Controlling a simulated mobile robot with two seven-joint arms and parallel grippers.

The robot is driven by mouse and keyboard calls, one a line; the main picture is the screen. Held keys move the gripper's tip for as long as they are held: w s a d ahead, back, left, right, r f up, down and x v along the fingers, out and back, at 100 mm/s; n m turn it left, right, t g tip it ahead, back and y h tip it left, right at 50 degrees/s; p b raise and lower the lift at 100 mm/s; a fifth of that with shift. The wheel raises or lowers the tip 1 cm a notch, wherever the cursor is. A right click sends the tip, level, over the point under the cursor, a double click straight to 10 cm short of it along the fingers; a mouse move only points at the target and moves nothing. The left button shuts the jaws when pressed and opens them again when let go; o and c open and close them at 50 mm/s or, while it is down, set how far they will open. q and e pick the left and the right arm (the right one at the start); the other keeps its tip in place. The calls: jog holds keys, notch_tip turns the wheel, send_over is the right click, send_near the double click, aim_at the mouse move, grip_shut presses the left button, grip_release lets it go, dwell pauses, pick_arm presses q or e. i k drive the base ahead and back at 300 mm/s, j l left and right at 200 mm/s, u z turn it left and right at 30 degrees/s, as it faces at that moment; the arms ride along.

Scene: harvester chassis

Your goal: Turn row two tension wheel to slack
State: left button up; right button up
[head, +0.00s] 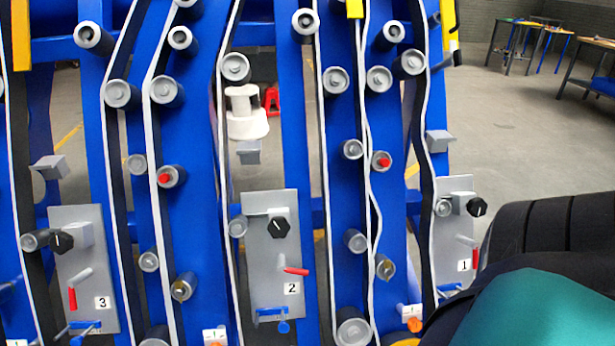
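The row two panel (258,272) is a grey upright plate marked 2, mounted between blue uprights in the middle of the head view. I cannot tell which of these is called the tension wheel. A pale belt and a black belt run down past the panel's left side. Neither of my grippers shows, and nothing is touching the panel's controls.
Similar panels marked 3 (84,290) and 1 (454,222) stand at left and right. Several grey rollers (235,68) stick out along the belts. A black ribbed shape (560,222) and a teal surface (540,312) cover the lower right. Open floor (530,130) lies behind, with workbenches.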

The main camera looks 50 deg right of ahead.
aim_at(279, 227)
jog(key=z, duration=1.25)
jog(key=j+u, duration=0.45)
jog(key=i+j+u, duration=0.1)
jog(key=j+u, duration=0.35)
jog(key=l, duration=0.1)
